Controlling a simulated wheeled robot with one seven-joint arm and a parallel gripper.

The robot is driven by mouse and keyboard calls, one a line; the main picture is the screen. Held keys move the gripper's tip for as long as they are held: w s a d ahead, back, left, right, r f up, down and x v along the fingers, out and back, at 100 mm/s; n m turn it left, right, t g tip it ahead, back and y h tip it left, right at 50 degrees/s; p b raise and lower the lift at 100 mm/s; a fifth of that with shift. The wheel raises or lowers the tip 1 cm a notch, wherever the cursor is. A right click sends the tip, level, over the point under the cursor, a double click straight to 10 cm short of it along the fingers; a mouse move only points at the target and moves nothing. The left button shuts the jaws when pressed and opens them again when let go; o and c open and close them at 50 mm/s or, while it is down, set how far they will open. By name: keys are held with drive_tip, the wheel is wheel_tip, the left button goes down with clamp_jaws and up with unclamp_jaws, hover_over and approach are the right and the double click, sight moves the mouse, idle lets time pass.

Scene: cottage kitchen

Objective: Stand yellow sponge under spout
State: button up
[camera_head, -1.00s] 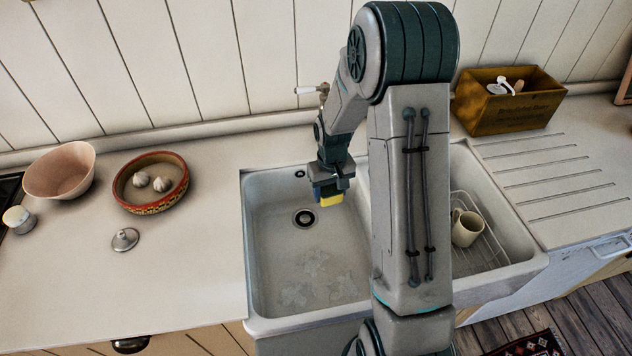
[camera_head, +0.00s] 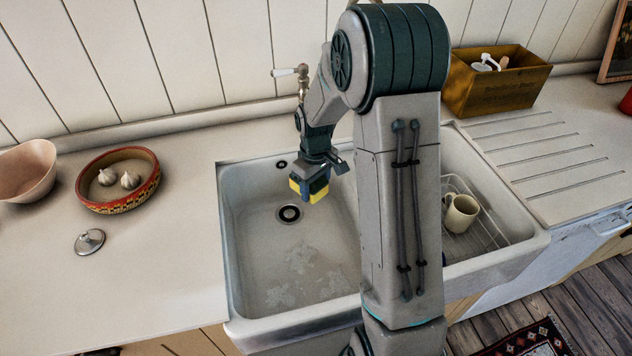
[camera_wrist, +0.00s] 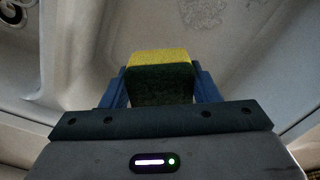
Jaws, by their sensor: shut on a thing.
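The yellow sponge (camera_head: 294,187) has a dark green side and is held in my gripper (camera_head: 309,187) above the left basin of the sink. In the wrist view, the sponge (camera_wrist: 160,58) sits between the two blue fingers of my gripper (camera_wrist: 160,85), yellow face up and dark green face toward the camera. The gripper is shut on it. The tap (camera_head: 300,78) stands behind the sink with a white lever pointing left. Its spout is hidden behind my arm in the head view.
The left basin (camera_head: 245,290) is empty except for pale patches on its floor and the drain (camera_head: 289,213). A mug (camera_head: 461,212) sits in a wire rack in the right basin. A bowl with garlic (camera_head: 118,206) and a lid (camera_head: 90,241) are on the left counter; a wooden box (camera_head: 497,92) stands behind right.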

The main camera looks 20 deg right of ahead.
wheel_tip(320, 180, down, 17)
drive_tip(key=b, duration=1.1)
drive_tip(key=shift+f, duration=0.2)
drive_tip(key=o, duration=1)
drive_tip(key=shift+o, duration=0.2)
